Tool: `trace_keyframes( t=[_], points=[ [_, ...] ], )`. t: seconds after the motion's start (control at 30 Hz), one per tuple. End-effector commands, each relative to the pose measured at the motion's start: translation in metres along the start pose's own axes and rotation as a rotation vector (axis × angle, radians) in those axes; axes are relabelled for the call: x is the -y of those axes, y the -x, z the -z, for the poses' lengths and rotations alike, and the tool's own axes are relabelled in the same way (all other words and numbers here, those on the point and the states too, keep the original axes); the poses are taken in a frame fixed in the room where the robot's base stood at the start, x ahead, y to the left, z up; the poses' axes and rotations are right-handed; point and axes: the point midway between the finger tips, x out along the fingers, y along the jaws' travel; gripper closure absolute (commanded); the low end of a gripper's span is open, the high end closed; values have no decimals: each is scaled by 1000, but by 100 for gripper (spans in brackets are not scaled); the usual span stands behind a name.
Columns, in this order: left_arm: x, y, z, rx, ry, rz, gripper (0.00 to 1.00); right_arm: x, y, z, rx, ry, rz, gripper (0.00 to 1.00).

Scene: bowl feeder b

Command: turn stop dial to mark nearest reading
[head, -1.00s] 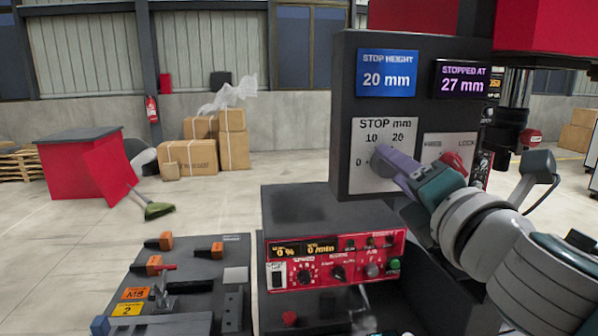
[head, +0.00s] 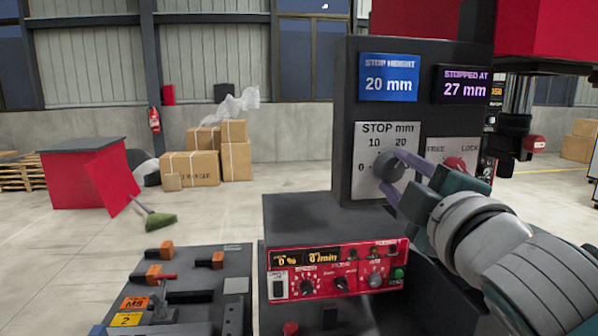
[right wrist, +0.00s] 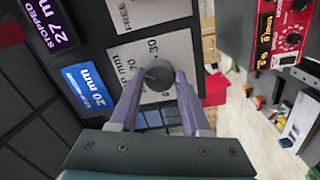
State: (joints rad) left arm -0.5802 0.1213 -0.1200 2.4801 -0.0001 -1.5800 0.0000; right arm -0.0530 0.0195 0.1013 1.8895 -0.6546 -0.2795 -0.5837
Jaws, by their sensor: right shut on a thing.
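The stop dial (head: 391,167) is a dark round knob on a white plate (head: 365,137) marked STOP mm, with 0, 10 and 20 legible. It also shows in the right wrist view (right wrist: 158,77), where a 30 mark is visible. My right gripper (head: 391,170) is shut on the dial, one purple finger on each side. The dial's pointer cannot be made out. The blue STOP HEIGHT display (head: 388,77) reads 20 mm. The purple STOPPED AT display (head: 464,85) reads 27 mm. My left gripper is not in view.
A red FREE/LOCK knob (head: 455,164) sits just right of the dial, close to my right gripper. A red control panel (head: 337,268) is below. A dark tool board (head: 190,285) lies at lower left. Cartons (head: 190,168) stand far behind on open floor.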

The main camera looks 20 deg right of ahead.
Motion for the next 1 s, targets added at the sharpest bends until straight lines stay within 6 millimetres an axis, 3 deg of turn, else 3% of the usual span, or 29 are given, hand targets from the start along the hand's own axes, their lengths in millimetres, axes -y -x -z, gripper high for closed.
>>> trace_keyframes(
  t=[0.6,1.0],
  points=[
    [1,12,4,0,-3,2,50,0,0,2,34,-583,8,100],
    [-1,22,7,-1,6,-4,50,1,0,3,49,-873,13,100]
  ],
)
